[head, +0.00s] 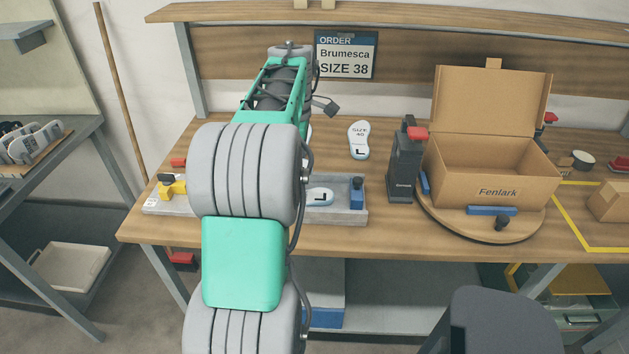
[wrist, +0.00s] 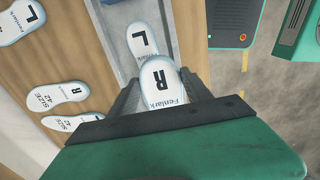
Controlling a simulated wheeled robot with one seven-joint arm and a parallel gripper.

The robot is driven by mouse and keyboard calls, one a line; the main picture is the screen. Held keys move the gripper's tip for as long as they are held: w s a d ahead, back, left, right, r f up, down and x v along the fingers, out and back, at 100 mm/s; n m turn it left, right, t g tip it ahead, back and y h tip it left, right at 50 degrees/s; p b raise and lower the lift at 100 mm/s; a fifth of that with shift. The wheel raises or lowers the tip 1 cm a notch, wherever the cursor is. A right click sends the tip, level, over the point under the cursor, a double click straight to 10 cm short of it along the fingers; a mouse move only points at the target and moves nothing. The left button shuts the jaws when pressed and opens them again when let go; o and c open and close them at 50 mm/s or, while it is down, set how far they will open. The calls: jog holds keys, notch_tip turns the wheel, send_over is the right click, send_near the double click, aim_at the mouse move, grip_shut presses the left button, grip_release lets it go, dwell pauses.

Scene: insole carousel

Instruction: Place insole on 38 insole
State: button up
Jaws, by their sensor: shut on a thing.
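My gripper (wrist: 160,84) is shut on a white insole (wrist: 162,90) marked R and Fenlark, seen in the wrist view. In the head view my own arm hides the gripper and this insole. Another white insole (head: 319,196), marked L, lies in the grey tray (head: 342,216) on the bench; the same one shows in the wrist view (wrist: 143,40). The held insole overlaps the near end of the L insole in the wrist view; I cannot tell whether they touch. No size is readable on either one. The order sign (head: 347,55) reads Brumesca, SIZE 38.
A SIZE 40 L insole (head: 358,139) lies behind the tray. Several other insoles, including a SIZE 42 one (wrist: 62,122), lie beside it. A yellow clamp (head: 172,187) and blue block (head: 357,193) sit at the tray's ends. A Fenlark box (head: 497,188) stands to the right.

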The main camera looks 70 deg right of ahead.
jog(key=s+d+f, duration=0.1)
jog(key=f, duration=0.1)
jog(key=s+d+f, duration=0.2)
jog(key=s+d+f+p, duration=0.1)
jog(key=f, duration=0.1)
jog(key=shift+s+d+f, duration=0.15)
jog(key=shift+d+f, duration=0.05)
jog(key=shift+d, duration=0.15)
notch_tip(320, 180, down, 3)
jog(key=shift+s+d+r, duration=0.1)
jog(key=shift+f, duration=0.8)
jog(key=shift+f, duration=0.1)
jog(key=o, duration=1.3)
jog(key=shift+o, duration=0.2)
